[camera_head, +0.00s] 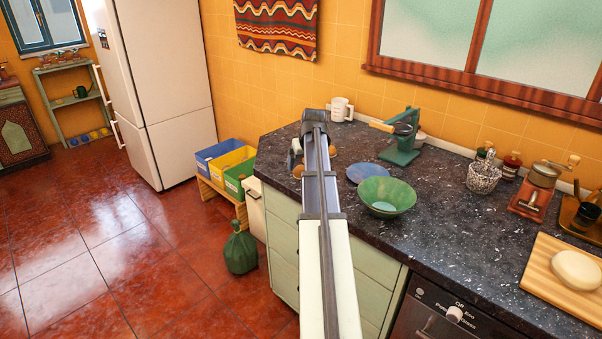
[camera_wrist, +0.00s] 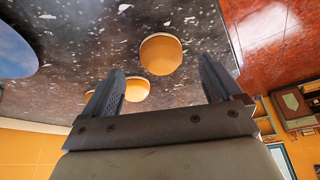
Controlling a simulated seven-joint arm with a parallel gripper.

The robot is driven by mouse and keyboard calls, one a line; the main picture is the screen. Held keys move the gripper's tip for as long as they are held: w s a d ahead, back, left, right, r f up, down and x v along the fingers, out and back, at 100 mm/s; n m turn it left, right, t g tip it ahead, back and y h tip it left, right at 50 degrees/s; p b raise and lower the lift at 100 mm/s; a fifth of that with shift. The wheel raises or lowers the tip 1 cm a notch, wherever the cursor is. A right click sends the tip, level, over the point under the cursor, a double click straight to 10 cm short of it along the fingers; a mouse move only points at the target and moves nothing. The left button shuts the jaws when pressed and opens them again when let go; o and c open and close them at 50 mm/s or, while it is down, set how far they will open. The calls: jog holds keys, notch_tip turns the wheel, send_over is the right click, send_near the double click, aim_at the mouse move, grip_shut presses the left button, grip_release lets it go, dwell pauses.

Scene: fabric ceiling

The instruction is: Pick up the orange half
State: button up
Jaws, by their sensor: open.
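Several round orange pieces lie on the dark speckled counter. In the wrist view, the nearest orange half (camera_wrist: 160,54) is a round piece in front of and between my gripper's fingertips, apart from them. A second orange piece (camera_wrist: 136,90) shows between the fingers, close to the left one. A third (camera_wrist: 88,97) is partly hidden behind the left finger. My gripper (camera_wrist: 163,66) is open, with nothing between its fingers. In the head view, my arm covers much of this spot. Orange bits show at its left (camera_head: 298,171) and right (camera_head: 332,151).
The counter (camera_head: 440,215) ends at its front edge near the oranges, with red tiled floor below. A blue plate (camera_head: 367,173) and green bowl (camera_head: 386,197) stand right of my arm. A white mug (camera_head: 341,109) and green press (camera_head: 402,140) stand farther back.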

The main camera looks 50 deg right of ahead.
aim_at(302, 168)
jog(key=x, duration=0.4)
jog(key=shift+w+f, duration=0.1)
jog(key=shift+w, duration=0.1)
jog(key=c, duration=1.1)
jog(key=shift+c, duration=0.2)
